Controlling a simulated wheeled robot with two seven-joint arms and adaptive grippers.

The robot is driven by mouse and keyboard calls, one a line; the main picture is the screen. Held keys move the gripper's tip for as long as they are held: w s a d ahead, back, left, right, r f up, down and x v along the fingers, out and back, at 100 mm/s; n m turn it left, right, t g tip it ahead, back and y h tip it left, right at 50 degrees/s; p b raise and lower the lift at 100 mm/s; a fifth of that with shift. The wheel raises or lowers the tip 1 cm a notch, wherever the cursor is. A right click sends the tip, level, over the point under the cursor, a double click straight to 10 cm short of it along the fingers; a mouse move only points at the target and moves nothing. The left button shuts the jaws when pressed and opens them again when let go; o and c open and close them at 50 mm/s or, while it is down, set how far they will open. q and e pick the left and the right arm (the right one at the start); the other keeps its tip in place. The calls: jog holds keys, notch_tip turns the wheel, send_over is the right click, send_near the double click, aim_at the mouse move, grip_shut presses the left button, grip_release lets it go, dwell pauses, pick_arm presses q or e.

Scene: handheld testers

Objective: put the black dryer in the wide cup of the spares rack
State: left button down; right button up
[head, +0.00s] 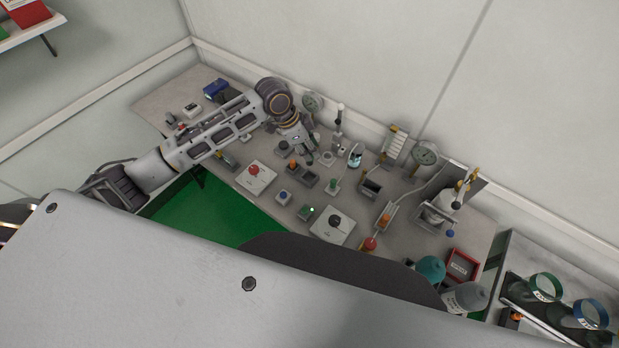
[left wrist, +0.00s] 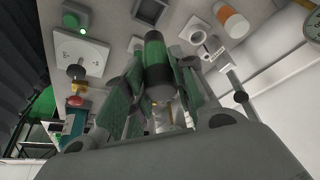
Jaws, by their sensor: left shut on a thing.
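My left gripper (head: 310,157) hangs over the back middle of the bench in the head view. In the left wrist view its two fingers (left wrist: 161,78) are closed on a cylinder with black and green bands (left wrist: 156,55), which appears to be the black dryer. In the head view the held piece is too small and hidden to make out. My right gripper is not in view.
Gauges (head: 425,153), a red button box (head: 255,174), a black-knob box (head: 334,224) and several small testers crowd the bench. A red box (head: 462,265) sits at the right end. Clear containers with green (head: 545,287) and blue (head: 591,313) rims stand at the lower right.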

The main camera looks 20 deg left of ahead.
aim_at(307, 164)
pick_arm(q)
jog(key=shift+f, duration=3.1)
jog(key=shift+f, duration=0.1)
jog(key=shift+f+p, duration=0.35)
jog(key=shift+f, duration=1.45)
jog(key=c, duration=1.2)
grip_release()
jog(key=shift+f, duration=0.1)
jog(key=shift+o, duration=0.2)
jog(key=v, duration=1.2)
jog(key=shift+d, duration=0.1)
